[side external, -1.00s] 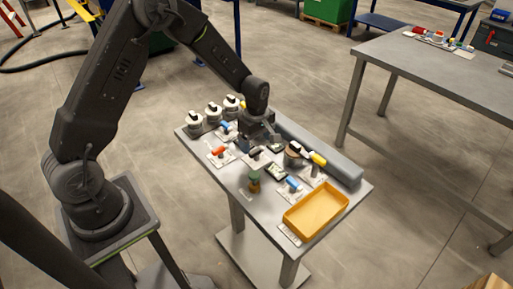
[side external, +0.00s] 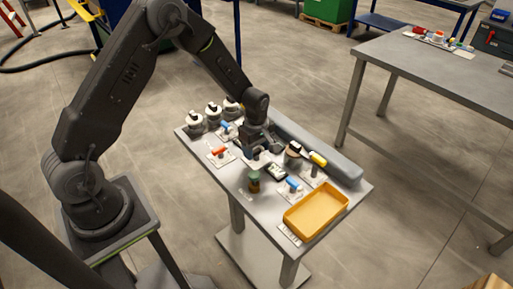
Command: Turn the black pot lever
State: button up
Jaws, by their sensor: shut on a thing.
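My gripper (side external: 257,145) is lowered over the middle of the grey table and is shut on the black pot lever. The lever's handle is mostly hidden by my gripper. Its pale base plate (side external: 257,163) shows below the fingers. How far the lever is turned cannot be told from this view.
A red lever (side external: 217,151) and a blue lever (side external: 225,127) stand to the left. A second blue lever (side external: 293,184) and a yellow lever (side external: 318,159) stand to the right. An orange tray (side external: 318,211) sits front right.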

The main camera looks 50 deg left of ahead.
jog(key=shift+c, duration=1)
jog(key=m, duration=0.4)
jog(key=shift+m, duration=0.3)
jog(key=m, duration=0.4)
jog(key=shift+m, duration=0.3)
jog(key=m, duration=0.4)
jog(key=shift+m, duration=2.4)
